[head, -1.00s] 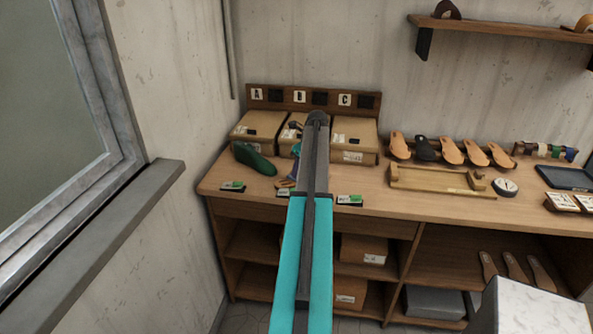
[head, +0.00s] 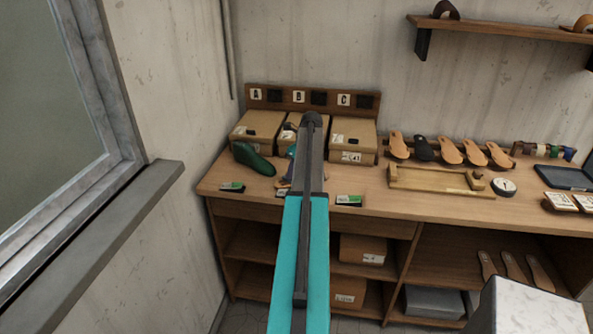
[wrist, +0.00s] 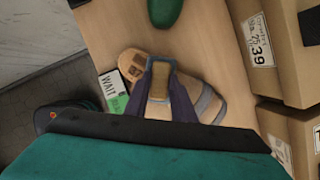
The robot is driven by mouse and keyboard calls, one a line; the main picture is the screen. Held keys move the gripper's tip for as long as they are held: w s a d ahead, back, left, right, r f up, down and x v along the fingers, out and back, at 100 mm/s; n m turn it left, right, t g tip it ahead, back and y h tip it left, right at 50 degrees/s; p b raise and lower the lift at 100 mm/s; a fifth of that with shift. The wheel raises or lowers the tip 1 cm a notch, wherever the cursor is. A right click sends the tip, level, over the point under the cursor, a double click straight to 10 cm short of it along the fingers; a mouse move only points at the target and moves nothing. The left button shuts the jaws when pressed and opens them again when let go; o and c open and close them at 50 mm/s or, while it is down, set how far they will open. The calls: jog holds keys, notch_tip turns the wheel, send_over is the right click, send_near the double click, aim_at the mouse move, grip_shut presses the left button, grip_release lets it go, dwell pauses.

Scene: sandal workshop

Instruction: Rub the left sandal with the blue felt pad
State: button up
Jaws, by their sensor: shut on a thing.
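My gripper (wrist: 160,92) has purple fingers, shut on a small block with a tan top and blue edges, the felt pad (wrist: 161,72). In the wrist view the pad is over a tan sandal (wrist: 134,64) with grey straps at right and a brown patch at left. The fingers and pad hide its middle, so I cannot tell whether pad and sandal touch, or whether one or two sandals lie there. In the head view my arm covers most of this spot; a bit of the sandal (head: 283,184) shows left of it.
A green shoe last (head: 254,160) lies on the bench left of my arm. Cardboard boxes (head: 353,139) stand behind, under letters A, B and C. Small green-and-white cards (head: 349,200) lie along the front edge. A wooden frame (head: 435,180) and several soles are at right.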

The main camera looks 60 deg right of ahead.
jog(key=shift+w+a, duration=0.1)
dwell(0.3)
jog(key=shift+w+a+r+p, duration=0.15)
jog(key=shift+w+a+p, duration=0.15)
jog(key=shift+w+a, duration=0.4)
jog(key=shift+s+a, duration=0.1)
jog(key=shift+a, duration=0.1)
jog(key=shift+w+a, duration=0.6)
jog(key=shift+a, duration=0.25)
